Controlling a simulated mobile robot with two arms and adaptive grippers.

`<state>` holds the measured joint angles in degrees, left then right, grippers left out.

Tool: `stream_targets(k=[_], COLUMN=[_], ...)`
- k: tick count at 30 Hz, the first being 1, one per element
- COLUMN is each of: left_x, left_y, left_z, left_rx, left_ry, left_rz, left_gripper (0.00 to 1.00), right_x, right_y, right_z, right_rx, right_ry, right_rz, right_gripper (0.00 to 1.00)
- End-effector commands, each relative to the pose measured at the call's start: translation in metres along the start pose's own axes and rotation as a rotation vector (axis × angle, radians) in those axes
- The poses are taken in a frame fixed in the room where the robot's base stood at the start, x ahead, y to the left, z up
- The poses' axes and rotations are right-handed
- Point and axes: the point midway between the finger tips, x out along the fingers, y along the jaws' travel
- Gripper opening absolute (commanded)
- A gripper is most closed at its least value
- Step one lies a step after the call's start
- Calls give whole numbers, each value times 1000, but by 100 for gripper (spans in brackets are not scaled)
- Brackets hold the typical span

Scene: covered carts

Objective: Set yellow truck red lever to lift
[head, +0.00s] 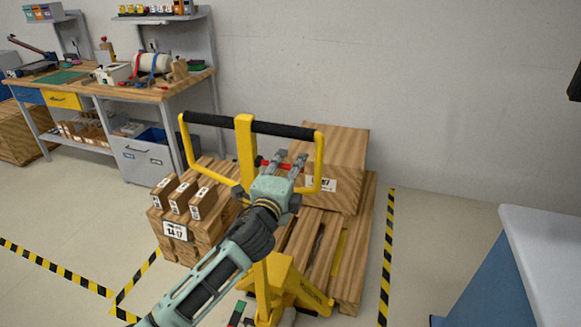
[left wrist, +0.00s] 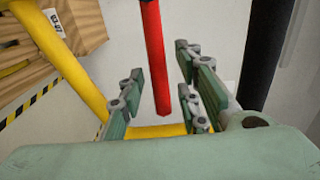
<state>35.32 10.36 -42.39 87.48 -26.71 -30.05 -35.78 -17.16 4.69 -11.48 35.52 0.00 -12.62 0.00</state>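The yellow pallet truck (head: 245,150) stands in the middle of the head view, its looped handle topped by a black grip bar (head: 215,122). Its red lever (head: 270,165) sticks out sideways from the handle column inside the loop. My left gripper (head: 288,160) is at the lever, its fingers inside the loop. In the left wrist view the red lever (left wrist: 154,60) hangs between the two open fingers (left wrist: 160,95), with gaps on both sides. The lever's far end is cut off at the top there. My right gripper is not in view.
A wooden pallet (head: 358,250) with boxes (head: 340,150) stands behind the truck. Small cartons (head: 185,200) stand to its left. A workbench (head: 130,90) is at the back left. A blue cart with a pale top (head: 545,240) is at the right. Striped tape (head: 388,250) marks the floor.

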Motion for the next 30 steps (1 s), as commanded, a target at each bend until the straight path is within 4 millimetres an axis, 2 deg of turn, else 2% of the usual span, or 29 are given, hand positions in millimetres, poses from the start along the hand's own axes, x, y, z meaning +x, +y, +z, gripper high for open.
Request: stream_targets(k=[4,14,27,30], left_x=[0,0,0,0], left_y=[0,0,1,8], left_z=[0,0,0,1], left_rx=[0,0,0,59], left_ry=[0,0,-1,-1], left_rz=[0,0,1,4], left_gripper=[30,1,0,0], right_x=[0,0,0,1], right_y=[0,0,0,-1], right_z=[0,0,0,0], right_rx=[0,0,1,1], right_ry=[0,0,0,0], right_rz=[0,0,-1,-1], right_gripper=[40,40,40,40])
